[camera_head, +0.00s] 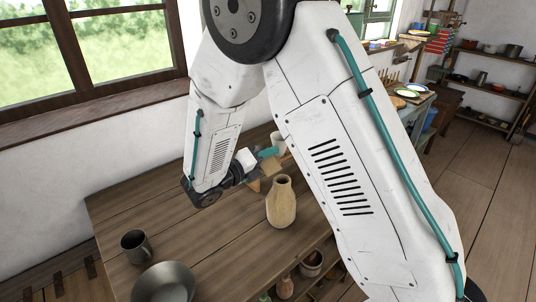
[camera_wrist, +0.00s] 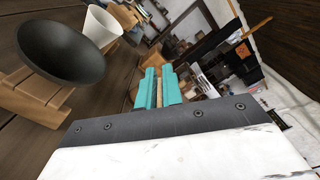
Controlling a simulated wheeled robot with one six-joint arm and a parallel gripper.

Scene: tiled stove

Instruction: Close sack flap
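I cannot make out a sack or its flap in either view. My gripper (camera_head: 268,152) shows in the camera_head view above the far part of the wooden table, pointing right. In the camera_wrist view its two teal fingers (camera_wrist: 159,88) are close together, with a narrow tan strip between them. I cannot tell whether that strip is held or lies behind the fingers. My arm hides much of the table's right side and the room behind it.
A tan vase (camera_head: 281,203), a dark mug (camera_head: 135,246) and a grey bowl (camera_head: 165,284) stand on the table (camera_head: 215,236). A white cup (camera_head: 278,142) is beside my gripper. The wrist view shows a black bowl (camera_wrist: 62,50) on a wooden stand (camera_wrist: 35,98). Floor at right is clear.

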